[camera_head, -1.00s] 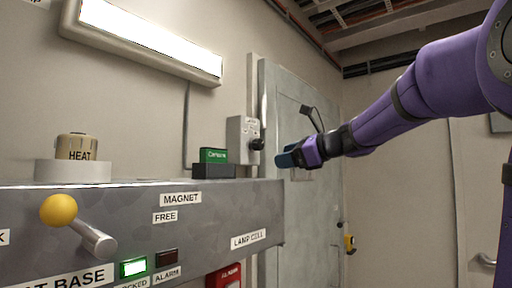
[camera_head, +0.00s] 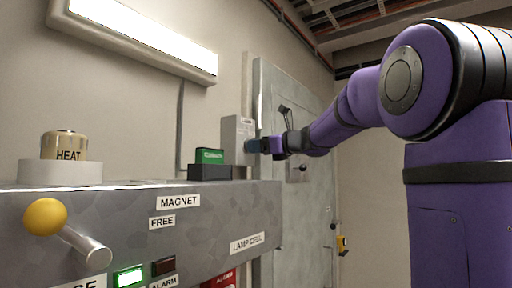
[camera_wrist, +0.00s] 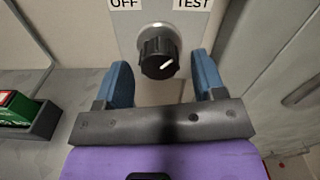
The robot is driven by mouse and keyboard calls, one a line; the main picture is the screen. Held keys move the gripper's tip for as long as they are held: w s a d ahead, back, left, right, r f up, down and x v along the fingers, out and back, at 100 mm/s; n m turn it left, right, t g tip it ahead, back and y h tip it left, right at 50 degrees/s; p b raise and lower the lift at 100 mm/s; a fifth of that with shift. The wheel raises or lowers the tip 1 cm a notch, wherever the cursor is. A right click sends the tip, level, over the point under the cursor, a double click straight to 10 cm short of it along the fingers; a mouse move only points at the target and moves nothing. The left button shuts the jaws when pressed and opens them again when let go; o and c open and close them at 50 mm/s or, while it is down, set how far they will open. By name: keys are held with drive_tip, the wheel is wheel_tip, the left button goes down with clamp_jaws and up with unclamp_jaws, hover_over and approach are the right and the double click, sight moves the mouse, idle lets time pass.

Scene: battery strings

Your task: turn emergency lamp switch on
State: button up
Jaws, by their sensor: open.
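The lamp switch is a grey wall box (camera_head: 232,134) beside the door in the head view. In the wrist view its black round knob (camera_wrist: 158,54) has a white pointer line slanting up and right. Labels OFF and TEST show at the top of the plate (camera_wrist: 154,11); any label between them is out of frame. My gripper (camera_wrist: 162,82) is open, with one blue finger on each side of the knob and gaps between. In the head view my gripper (camera_head: 253,146) is at the box and hides the knob.
A grey metal bench (camera_head: 215,218) with a yellow-ended lever (camera_head: 47,216), a HEAT cylinder (camera_head: 64,146) and a green block (camera_head: 209,156) stands at left. A grey door (camera_head: 300,205) is right of the box. A lit lamp (camera_head: 140,38) hangs above.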

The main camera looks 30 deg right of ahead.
drive_tip(key=shift+x, duration=0.85)
drive_tip(key=c, duration=0.9)
drive_tip(key=shift+n, duration=0.3)
drive_tip(key=n, duration=0.4)
drive_tip(key=shift+n, duration=2)
